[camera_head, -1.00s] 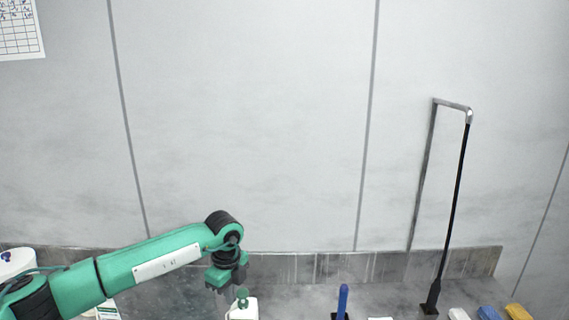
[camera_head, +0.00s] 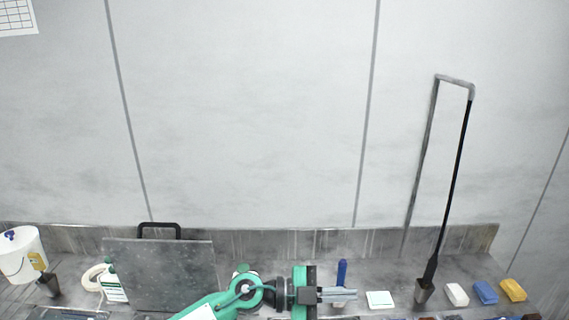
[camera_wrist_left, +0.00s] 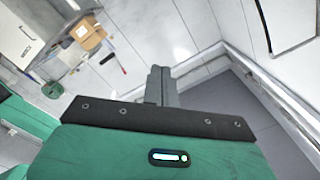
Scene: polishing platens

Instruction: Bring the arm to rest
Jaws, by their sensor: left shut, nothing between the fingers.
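My left arm is green and comes in from the bottom of the head view. Its left gripper (camera_head: 338,295) points to the right over the bench, with its grey fingers together and nothing between them. In the left wrist view the shut fingers (camera_wrist_left: 160,86) point away from the green gripper body, with open floor beyond them. My right gripper is not in view.
A grey bench (camera_head: 390,275) runs along the wall. On it are a white bucket (camera_head: 22,255), a dark upright plate (camera_head: 165,275), a blue-handled tool (camera_head: 341,272), a white card (camera_head: 380,299), a tall black pole (camera_head: 450,200) and coloured blocks (camera_head: 486,292).

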